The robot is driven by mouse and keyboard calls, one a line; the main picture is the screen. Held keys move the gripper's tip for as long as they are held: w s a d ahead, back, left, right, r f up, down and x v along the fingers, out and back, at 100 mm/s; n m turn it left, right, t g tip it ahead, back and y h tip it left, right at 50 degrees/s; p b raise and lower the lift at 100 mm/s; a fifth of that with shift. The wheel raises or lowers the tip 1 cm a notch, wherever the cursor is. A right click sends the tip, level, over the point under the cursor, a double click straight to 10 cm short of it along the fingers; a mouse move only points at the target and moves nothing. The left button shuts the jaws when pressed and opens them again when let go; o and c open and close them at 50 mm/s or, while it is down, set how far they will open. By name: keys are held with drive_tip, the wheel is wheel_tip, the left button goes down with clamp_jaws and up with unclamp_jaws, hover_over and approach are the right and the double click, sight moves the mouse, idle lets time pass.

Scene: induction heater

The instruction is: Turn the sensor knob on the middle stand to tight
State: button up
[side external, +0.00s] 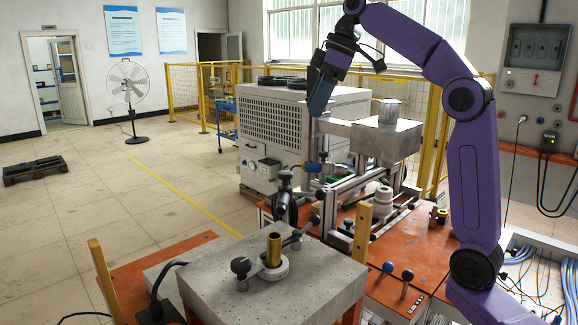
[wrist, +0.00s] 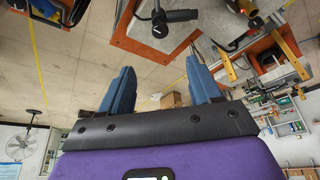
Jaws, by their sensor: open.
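My gripper (side external: 318,100) hangs high over the work area in the side view, in front of the large grey cabinet, pointing down and apart from all stands. In the wrist view its two blue fingers (wrist: 162,85) are spread with nothing between them. A metal stand with clamps and black knobs (side external: 287,180) rises near the middle, below my gripper. A blue-ended part (side external: 311,167) sits on it. I cannot tell which knob is the sensor knob or whether it is tight. In the wrist view a black knob (wrist: 160,24) shows on the grey block at the top.
A grey stone-like block (side external: 215,295) in front carries a brass cylinder (side external: 273,249) and a black ball knob (side external: 240,267). The orange bench (side external: 425,262) holds blue and black upright knobs. A metal box (side external: 385,138) stands on the frame at right. A grey cabinet (side external: 270,130) stands behind.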

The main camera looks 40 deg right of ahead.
sight(286, 172)
drive_tip(key=x, duration=1.5)
drive_tip(key=shift+a+f, duration=0.1)
drive_tip(key=shift+f, duration=0.3)
drive_tip(key=c, duration=1)
drive_tip(key=shift+c, duration=0.2)
